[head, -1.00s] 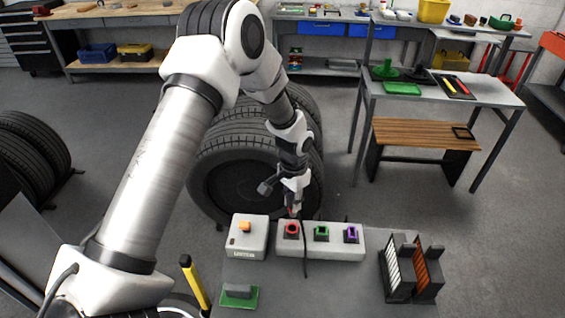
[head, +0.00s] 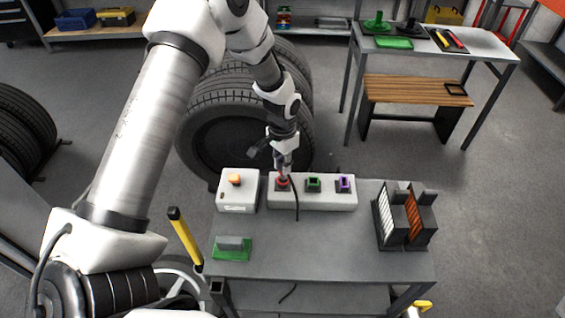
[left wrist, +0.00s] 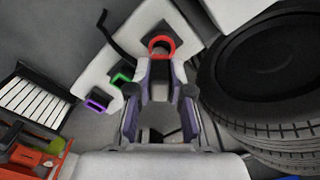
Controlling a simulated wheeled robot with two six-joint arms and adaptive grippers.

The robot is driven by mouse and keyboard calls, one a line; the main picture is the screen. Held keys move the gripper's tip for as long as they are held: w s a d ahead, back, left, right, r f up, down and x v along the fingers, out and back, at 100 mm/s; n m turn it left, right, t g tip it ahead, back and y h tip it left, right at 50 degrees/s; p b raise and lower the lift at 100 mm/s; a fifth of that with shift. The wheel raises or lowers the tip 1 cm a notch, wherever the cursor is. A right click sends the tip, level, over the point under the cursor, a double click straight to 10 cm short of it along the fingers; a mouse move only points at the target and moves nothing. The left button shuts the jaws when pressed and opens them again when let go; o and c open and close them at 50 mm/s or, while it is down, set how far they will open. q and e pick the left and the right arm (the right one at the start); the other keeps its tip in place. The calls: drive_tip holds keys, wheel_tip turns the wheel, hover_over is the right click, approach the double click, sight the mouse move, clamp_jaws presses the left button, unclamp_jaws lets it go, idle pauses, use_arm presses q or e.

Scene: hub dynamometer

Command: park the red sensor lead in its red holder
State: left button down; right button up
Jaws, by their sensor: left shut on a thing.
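My left gripper (head: 283,172) is shut on the red sensor lead, right at the red holder (head: 282,186) on the white block. The lead's black cable (head: 297,207) loops over the block's front and hangs down. The cable (left wrist: 108,30) also shows in the left wrist view. My right gripper is not in view.
The green holder (head: 313,186) and purple holder (head: 344,185) on the same block look empty. A white box with an orange knob (head: 235,180) stands to the left. A black rack (head: 406,220) stands at right.

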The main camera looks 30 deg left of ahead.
use_arm(q)
drive_tip(key=shift+w+a+f, duration=0.1)
drive_tip(key=shift+a+f, duration=0.05)
drive_tip(key=shift+f, duration=0.05)
drive_tip(key=shift+f, duration=0.1)
drive_tip(key=shift+f, duration=0.25)
drive_tip(key=shift+f+b, duration=0.25)
drive_tip(key=shift+b, duration=0.05)
idle(0.3)
drive_tip(key=shift+f+b, duration=0.35)
drive_tip(key=shift+f, duration=0.3)
